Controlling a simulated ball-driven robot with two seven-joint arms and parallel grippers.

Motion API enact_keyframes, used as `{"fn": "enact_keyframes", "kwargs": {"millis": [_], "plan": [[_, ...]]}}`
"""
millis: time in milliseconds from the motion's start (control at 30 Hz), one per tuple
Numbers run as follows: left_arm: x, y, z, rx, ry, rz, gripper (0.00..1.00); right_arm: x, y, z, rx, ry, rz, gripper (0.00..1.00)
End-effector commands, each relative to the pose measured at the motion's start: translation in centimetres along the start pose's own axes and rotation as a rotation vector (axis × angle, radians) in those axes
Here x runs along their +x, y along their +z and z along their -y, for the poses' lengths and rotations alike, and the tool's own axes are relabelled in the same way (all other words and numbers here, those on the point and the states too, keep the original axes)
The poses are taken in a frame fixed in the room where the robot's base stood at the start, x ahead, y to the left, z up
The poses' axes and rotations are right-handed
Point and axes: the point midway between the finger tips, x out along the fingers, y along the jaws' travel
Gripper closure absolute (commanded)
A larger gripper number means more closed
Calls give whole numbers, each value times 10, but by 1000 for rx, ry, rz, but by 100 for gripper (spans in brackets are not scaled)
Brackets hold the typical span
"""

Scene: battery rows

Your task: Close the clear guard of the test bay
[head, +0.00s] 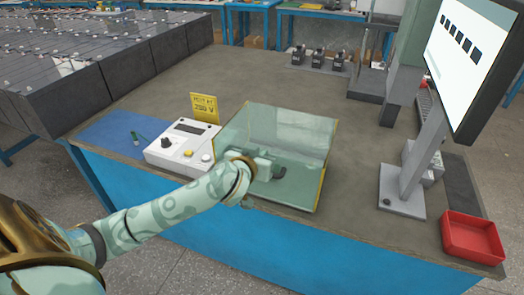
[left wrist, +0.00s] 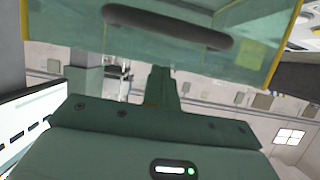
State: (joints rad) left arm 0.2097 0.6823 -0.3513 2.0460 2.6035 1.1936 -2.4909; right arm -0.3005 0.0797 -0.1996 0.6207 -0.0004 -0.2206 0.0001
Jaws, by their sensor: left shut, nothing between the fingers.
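The test bay's clear guard (head: 290,125) is a greenish see-through cover with yellow edges, in the middle of the bench in the head view. I cannot tell how far it is open. My left gripper (head: 270,168) is shut and empty, in front of the guard near its dark handle. In the left wrist view the handle (left wrist: 168,27) is a dark rounded bar on the guard's clear panel (left wrist: 235,50), above the gripper's fingers (left wrist: 162,85) in the picture. Whether the fingers touch the guard is unclear. My right gripper is out of view.
A monitor on a stand (head: 405,195) and a red tray (head: 472,237) are to the right. Bare bench lies behind the guard.

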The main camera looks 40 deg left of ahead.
Motion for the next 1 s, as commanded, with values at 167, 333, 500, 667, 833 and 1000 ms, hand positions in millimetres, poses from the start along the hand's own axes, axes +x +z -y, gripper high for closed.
{"fn": "enact_keyframes", "kwargs": {"millis": [167,333,500,667,833,1000], "plan": [[0,0,0,0,0,-1,100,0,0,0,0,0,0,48],[1,7,1,1,-5,-21,100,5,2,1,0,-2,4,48],[-2,34,1,5,-4,-136,100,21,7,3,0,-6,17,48],[-8,48,1,1,0,-161,100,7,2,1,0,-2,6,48],[-7,56,0,0,2,-157,100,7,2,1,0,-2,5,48],[-7,59,0,-1,2,-151,100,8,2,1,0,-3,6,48]]}}
